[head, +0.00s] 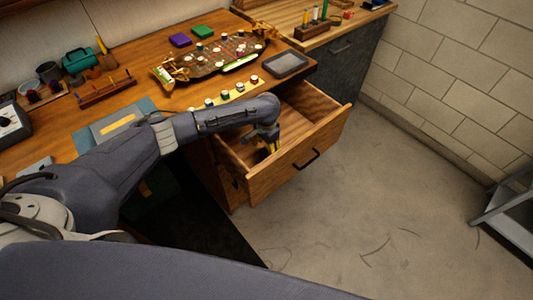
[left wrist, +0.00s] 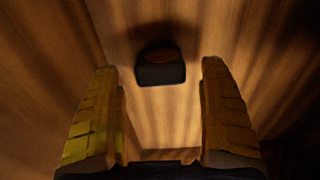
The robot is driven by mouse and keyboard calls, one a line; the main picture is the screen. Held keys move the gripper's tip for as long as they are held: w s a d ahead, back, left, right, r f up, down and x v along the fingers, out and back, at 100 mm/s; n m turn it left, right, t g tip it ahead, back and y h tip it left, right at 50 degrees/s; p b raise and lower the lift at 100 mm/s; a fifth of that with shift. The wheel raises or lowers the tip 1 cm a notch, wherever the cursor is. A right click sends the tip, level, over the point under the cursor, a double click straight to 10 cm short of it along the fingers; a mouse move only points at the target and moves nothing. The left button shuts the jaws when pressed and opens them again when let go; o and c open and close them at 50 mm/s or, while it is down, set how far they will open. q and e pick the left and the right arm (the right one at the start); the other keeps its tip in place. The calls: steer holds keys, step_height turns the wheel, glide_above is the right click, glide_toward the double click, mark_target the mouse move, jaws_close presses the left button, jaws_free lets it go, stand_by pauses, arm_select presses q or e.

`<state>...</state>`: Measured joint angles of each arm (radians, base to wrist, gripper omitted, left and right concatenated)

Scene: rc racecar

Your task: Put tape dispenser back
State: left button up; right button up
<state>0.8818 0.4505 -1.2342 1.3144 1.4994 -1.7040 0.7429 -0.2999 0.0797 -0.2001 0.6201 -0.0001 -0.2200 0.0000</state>
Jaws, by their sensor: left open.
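In the left wrist view, a small dark object (left wrist: 161,70) with a brownish rounded top lies on the wooden floor of the drawer; it looks like the tape dispenser, but the shade hides detail. My left gripper (left wrist: 161,118) has its two yellow fingers wide apart, with the dark object beyond the tips and between them, not touching. In the head view, my left gripper (head: 271,146) points down into the open drawer (head: 303,163). The dark object is hidden there. My right gripper is not in view.
The wooden desk (head: 190,95) above the drawer holds a brown board (head: 215,58) with several small items, a dark tray (head: 287,65) and a yellow strip with several jars (head: 225,98). The drawer walls stand close around my left gripper. Open floor lies to the right.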

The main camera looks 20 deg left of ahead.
mark_target(266, 152)
arm_select(q)
step_height(266, 152, up, 10)
steer(key=shift+f, duration=0.25)
stand_by(1.4)
